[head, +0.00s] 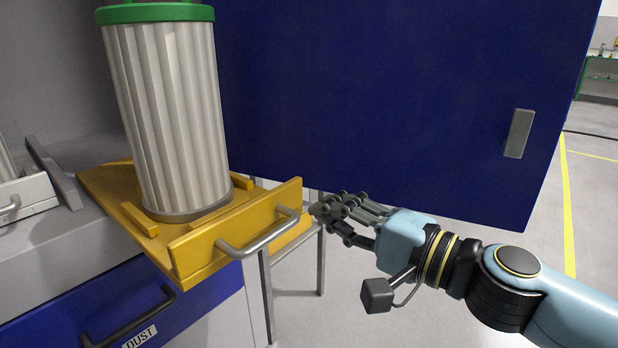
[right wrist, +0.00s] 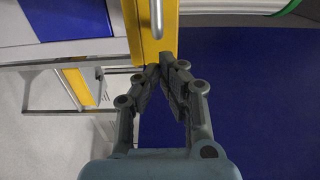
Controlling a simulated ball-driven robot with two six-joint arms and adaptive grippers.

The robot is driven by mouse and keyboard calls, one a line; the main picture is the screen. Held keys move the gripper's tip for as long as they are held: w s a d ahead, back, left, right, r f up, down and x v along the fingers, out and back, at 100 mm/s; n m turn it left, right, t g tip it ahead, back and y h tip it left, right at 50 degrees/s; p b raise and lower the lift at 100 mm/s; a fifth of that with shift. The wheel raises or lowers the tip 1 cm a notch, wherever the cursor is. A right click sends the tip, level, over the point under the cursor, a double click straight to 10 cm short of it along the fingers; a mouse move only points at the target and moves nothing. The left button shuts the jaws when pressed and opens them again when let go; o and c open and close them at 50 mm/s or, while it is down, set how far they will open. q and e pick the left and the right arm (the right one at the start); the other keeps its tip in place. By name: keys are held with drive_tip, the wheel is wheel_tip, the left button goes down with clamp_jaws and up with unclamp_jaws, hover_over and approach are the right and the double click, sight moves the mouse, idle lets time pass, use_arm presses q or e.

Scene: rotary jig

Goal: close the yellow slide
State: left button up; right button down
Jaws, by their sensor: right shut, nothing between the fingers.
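The yellow slide (head: 128,215) sticks out of a grey cabinet in the head view, with a grey bar handle (head: 258,236) on its front panel. A white pleated filter cylinder (head: 170,120) with a green top stands upright on it. My right gripper (head: 316,212) is shut and empty at the right end of the slide's front panel. In the right wrist view its fingertips (right wrist: 167,62) meet just at the end of the yellow panel (right wrist: 146,30); I cannot tell whether they touch it. My left gripper is not in view.
A large blue door (head: 400,90) with a grey handle (head: 519,133) stands open behind my right gripper. A blue drawer (head: 130,305) labelled DUST is below the slide. A grey metal stand (head: 321,265) is beneath the slide's right end. A white slide (head: 28,195) is at far left.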

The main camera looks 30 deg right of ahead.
sight(294, 198)
drive_tip(key=p+x, duration=0.2)
drive_tip(key=x, duration=0.1)
drive_tip(key=shift+w+a+r, duration=0.1)
drive_tip(key=shift+w+r, duration=0.05)
drive_tip(key=shift+r, duration=0.05)
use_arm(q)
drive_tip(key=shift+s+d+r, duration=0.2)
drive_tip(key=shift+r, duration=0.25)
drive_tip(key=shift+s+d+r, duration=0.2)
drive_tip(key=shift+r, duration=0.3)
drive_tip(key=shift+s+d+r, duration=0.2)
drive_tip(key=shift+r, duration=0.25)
use_arm(e)
drive_tip(key=shift+w+a+f, duration=0.15)
drive_tip(key=shift+w+f, duration=0.15)
drive_tip(key=shift+w, duration=0.1)
